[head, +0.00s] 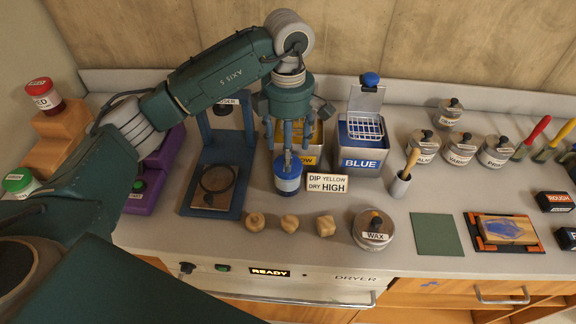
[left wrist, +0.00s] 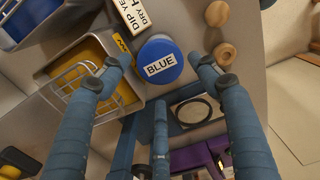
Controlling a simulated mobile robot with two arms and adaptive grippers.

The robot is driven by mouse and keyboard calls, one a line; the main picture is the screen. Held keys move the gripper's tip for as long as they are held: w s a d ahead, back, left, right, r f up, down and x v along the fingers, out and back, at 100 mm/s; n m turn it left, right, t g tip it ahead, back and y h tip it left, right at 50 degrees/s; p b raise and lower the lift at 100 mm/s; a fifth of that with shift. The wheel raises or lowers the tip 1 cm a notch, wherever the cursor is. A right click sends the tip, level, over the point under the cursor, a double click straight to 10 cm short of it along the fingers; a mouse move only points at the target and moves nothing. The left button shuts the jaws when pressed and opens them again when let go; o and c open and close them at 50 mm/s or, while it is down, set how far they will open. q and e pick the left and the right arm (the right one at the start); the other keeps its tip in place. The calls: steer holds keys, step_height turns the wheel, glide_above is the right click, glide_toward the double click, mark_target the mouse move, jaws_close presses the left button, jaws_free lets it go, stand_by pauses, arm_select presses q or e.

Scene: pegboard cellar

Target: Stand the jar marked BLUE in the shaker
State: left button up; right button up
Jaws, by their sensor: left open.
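The jar marked BLUE (head: 288,178) stands upright on the grey bench, and its round blue lid with a white label shows in the left wrist view (left wrist: 158,64). My left gripper (head: 289,153) points straight down over the jar. Its fingers are open (left wrist: 162,68), spread around the lid in the wrist view with gaps between. I cannot tell how low they reach beside the jar. A purple machine with a green button (head: 150,180) is at the left, partly behind my arm; it may be the shaker, but no such label is readable. My right gripper is not in view.
A blue-framed stand (head: 214,184) is left of the jar. A yellow bin (head: 311,150), BLUE bin (head: 361,161) and dip sign (head: 327,184) are close by. Wooden knobs (head: 290,223) and a WAX tin (head: 373,232) are in front. Red (head: 43,96) and green (head: 19,182) jars sit left.

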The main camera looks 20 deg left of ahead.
mark_target(289, 178)
arm_select(q)
steer(key=shift+o, duration=0.2)
steer(key=shift+r, duration=0.5)
steer(key=shift+b, duration=0.45)
steer(key=f+b, duration=0.2)
steer(key=b, duration=0.1)
steer(key=shift+n, duration=0.4)
steer(key=shift+f, duration=0.2)
step_height(289, 178, down, 4)
steer(key=shift+d+f+p, duration=0.1)
steer(key=shift+f+p, duration=0.05)
steer(key=shift+p, duration=0.5)
steer(key=shift+f+p, duration=0.7)
steer(key=shift+f, duration=2.35)
steer(key=shift+w, duration=0.1)
steer(key=c, duration=1.4)
steer(key=shift+o, duration=0.2)
steer(key=shift+r, duration=0.15)
